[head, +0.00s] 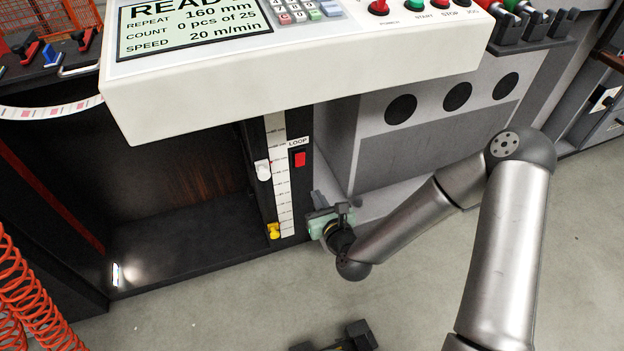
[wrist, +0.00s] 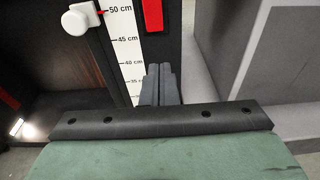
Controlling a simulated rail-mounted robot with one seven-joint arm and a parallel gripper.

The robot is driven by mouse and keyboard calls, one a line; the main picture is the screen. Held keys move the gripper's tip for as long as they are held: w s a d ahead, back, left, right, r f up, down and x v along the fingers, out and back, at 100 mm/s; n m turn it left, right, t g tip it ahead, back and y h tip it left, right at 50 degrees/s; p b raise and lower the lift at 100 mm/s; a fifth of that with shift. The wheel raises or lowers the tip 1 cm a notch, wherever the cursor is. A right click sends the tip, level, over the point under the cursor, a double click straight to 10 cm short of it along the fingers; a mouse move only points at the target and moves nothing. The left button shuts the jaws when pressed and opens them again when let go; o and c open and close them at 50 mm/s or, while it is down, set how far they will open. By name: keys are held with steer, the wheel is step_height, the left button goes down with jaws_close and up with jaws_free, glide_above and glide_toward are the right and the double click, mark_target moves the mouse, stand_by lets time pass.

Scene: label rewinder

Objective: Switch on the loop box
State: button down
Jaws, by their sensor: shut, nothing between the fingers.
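The loop box is a dark open bay (head: 180,215) under the control panel. A red rocker switch (head: 300,159) labelled LOOP sits on its right-hand post, beside a white scale strip. The red switch also shows at the top of the wrist view (wrist: 153,14). My gripper (head: 323,208) is to the right of the post and below the switch. In the wrist view its fingers (wrist: 161,84) are shut together and empty, pointing toward the post below the switch, apart from the switch. I cannot tell whether the switch is on or off.
A white slider (head: 263,170) and a yellow slider (head: 273,230) sit along the scale strip, left of the switch. The white control panel (head: 290,85) overhangs above. A grey cabinet (head: 430,150) stands right of the post. Open floor lies in front.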

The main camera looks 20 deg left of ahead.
steer(key=shift+s+d+f, duration=0.2)
steer(key=shift+s+d, duration=0.55)
steer(key=shift+s, duration=0.2)
steer(key=shift+s+d+f, duration=0.2)
steer(key=shift+s+d, duration=0.5)
steer(key=shift+s, duration=0.2)
steer(key=d+r+n+g+h+p, duration=0.4)
steer(key=d+r+n+p, duration=0.3)
steer(key=r+n+p, duration=0.35)
steer(key=d+r+n+g+h+p, duration=0.3)
steer(key=d+r+n+p, duration=0.6)
steer(key=r, duration=0.3)
steer(key=s+d+r+n+g+h+p, duration=0.1)
steer(key=s+d+r+n+p, duration=0.2)
steer(key=r, duration=0.6)
steer(key=s+d+r+n+g+h+p, duration=0.1)
steer(key=s+d+r+n+g+p, duration=0.1)
steer(key=s+r+p, duration=0.4)
steer(key=s+d+r+n+g+p, duration=0.2)
steer(key=s+d+r+n+p, duration=0.2)
steer(key=s+r, duration=0.4)
step_height(320, 180, up, 6)
steer(key=shift+d+f+h+p, duration=0.3)
steer(key=shift+h+p, duration=0.1)
steer(key=shift+p, duration=0.45)
steer(key=shift+w+d, duration=0.1)
steer(key=shift+d, duration=0.05)
